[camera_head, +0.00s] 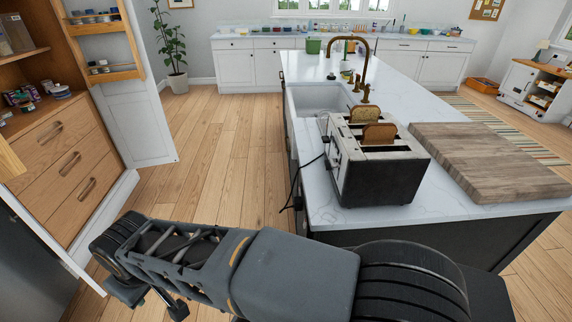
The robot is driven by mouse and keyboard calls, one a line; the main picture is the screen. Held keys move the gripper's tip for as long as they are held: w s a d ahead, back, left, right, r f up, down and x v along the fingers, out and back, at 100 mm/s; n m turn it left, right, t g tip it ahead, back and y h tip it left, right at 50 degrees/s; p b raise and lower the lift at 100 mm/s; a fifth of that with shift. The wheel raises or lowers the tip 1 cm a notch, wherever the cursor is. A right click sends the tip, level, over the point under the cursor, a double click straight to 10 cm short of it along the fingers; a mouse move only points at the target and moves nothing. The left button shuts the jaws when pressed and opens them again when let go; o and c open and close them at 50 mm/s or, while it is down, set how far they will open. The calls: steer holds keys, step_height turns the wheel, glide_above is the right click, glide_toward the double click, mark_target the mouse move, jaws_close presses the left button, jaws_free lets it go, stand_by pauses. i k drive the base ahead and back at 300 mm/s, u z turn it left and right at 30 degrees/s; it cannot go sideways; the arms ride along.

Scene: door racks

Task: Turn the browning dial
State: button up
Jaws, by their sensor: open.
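The toaster (375,180) stands on the near end of the white island counter (380,211). It has a pale top and a dark near side. Two slices of bread, a nearer one (379,134) and a farther one (364,115), stick up from its slots. Its narrow control end (334,159) faces left, toward the aisle, and shows at a steep angle. The browning dial is too small to make out there. My arm crosses the bottom of the view, nearer than the toaster and apart from it. I cannot make out my gripper's jaws.
A wooden board (486,162) lies right of the toaster. A sink (318,100) with a brass faucet (370,57) is behind it. A dark cord (300,180) hangs over the counter's left edge. An open pantry door (137,120) stands left. The wooden floor (226,150) between is clear.

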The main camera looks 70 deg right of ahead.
mark_target(328, 166)
steer(key=u, duration=0.1)
steer(key=k, duration=0.35)
steer(key=z, duration=1)
steer(key=i, duration=0.55)
